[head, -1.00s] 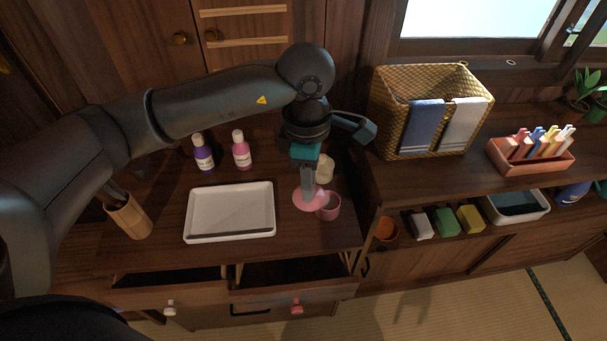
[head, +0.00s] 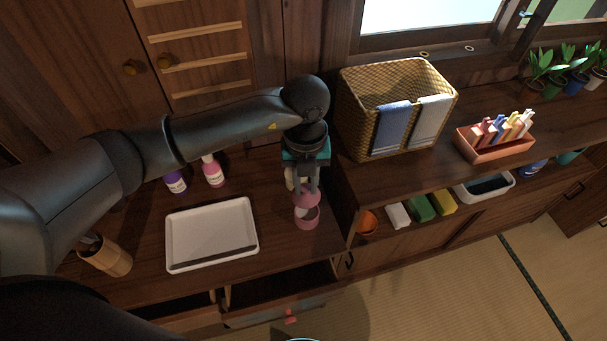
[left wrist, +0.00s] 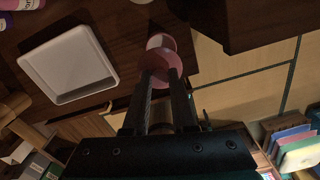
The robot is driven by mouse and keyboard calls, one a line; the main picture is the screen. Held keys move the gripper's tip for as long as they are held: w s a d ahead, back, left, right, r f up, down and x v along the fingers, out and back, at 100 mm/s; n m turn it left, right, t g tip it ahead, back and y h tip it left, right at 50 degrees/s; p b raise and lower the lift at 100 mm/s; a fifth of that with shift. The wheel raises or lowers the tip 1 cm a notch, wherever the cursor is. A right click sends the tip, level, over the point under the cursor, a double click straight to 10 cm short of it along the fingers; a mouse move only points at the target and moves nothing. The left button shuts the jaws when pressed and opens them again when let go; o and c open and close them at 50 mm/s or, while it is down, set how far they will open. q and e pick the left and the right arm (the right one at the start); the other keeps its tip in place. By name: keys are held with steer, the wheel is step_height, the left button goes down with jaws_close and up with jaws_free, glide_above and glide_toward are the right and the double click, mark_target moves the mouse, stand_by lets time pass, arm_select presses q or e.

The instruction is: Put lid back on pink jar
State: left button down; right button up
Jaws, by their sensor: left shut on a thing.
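The pink jar (head: 306,222) stands on the dark wooden counter, right of the white tray. The pink lid (head: 306,196) is held at the tips of my left gripper (head: 307,188), just above and behind the jar's mouth in the head view. Part of the jar's opening still shows below the lid. In the left wrist view the lid (left wrist: 150,66) is a round pink disc at the fingertips (left wrist: 160,78), and the jar (left wrist: 161,41) shows partly behind it. I cannot tell whether lid and jar touch. My right gripper is not in view.
The white tray (head: 212,234) lies left of the jar. Purple (head: 176,182) and pink bottles (head: 213,172) stand behind it. A wicker basket (head: 360,110) stands on the raised shelf at right. An orange pot (head: 368,222) sits on the lower shelf. Drawers are open below.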

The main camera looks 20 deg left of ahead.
mark_target(308, 195)
arm_select(q)
steer(key=n, duration=0.2)
steer(key=shift+w+f+n, duration=0.4)
step_height(308, 195, down, 4)
steer(key=b, duration=0.3)
steer(key=shift+d+f, duration=0.1)
steer(key=shift+f+b, duration=0.95)
steer(key=shift+f, duration=0.15)
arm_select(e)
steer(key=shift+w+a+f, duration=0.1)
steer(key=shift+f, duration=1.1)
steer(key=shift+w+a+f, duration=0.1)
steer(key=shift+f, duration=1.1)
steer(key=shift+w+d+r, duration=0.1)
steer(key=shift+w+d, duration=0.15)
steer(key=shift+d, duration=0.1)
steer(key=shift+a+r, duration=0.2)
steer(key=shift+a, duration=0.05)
arm_select(q)
steer(key=shift+f+p, duration=0.1)
steer(key=shift+p, duration=0.25)
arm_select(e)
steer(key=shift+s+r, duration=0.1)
arm_select(q)
steer(key=shift+c, duration=0.8)
jaws_free()
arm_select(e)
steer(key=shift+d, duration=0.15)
